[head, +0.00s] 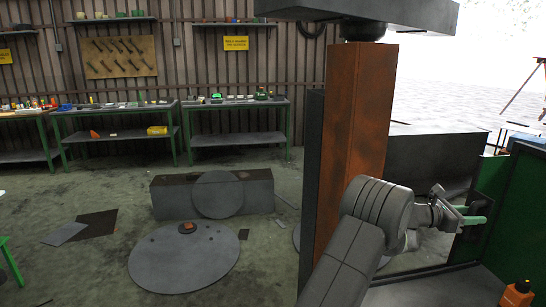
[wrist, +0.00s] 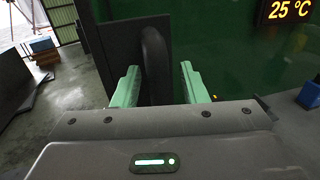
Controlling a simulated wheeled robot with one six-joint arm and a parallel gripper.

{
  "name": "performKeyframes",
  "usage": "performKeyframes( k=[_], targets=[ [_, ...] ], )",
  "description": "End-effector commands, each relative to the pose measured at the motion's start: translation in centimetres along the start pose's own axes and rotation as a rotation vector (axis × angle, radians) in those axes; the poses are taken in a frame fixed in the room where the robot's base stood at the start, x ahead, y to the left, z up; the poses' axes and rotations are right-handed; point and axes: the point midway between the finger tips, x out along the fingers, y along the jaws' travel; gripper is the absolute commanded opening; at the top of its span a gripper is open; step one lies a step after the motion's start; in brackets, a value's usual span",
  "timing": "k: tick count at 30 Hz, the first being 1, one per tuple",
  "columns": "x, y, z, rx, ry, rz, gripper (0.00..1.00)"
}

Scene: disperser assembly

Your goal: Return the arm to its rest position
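My arm (head: 380,212) reaches from the bottom of the head view up and to the right, past the orange-brown column. My gripper (head: 482,214) is at its end, in front of a dark green panel. In the wrist view, the two green fingers of my gripper (wrist: 160,78) stand apart, so it is open. A dark upright plate (wrist: 122,55) and a black rounded part (wrist: 155,65) show in the gap between the fingers. I see no grip on them, but cannot tell how far beyond the fingertips they are.
The orange-brown column (head: 355,120) rises beside my arm. Grey discs (head: 185,258) and a dark block (head: 258,192) lie on open floor at left. Workbenches (head: 240,103) line the back wall.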

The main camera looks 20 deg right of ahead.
Motion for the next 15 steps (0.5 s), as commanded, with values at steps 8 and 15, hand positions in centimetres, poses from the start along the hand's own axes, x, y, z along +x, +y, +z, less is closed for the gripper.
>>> performKeyframes(
  k=[8,15],
  targets=[
    [0.2,0.1,0.0,0.000,0.000,0.000,0.39],
    [-1.8,0.3,0.0,0.000,-0.001,0.003,0.39]
  ],
)
